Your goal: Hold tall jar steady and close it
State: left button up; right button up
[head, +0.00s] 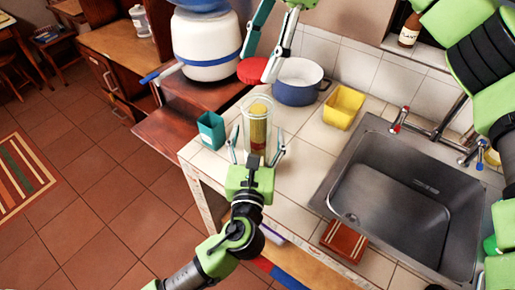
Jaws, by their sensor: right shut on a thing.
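The tall clear jar (257,128) stands upright on the tiled counter with yellowish contents inside, and its top is uncovered. My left gripper (257,146) comes in from below, with one finger on each side of the jar. Small gaps show between its fingers and the glass, so it looks open around the jar. My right gripper (258,68) reaches down from the top and is shut on a round red lid (252,71). The lid is above the jar's mouth, apart from it. The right fingers hide part of the lid.
A blue pot (298,82) and a yellow container (343,107) stand behind and right of the jar. A teal cup (211,130) stands to its left, near the counter edge. A metal sink (405,205) is at the right. A white-and-blue vessel (207,45) is behind left.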

pick_arm(q)
jog(key=c, duration=1.7)
pick_arm(e)
jog(key=shift+f, duration=2.45)
jog(key=shift+f, duration=0.1)
jog(key=shift+f, duration=0.8)
jog(key=shift+f, duration=0.55)
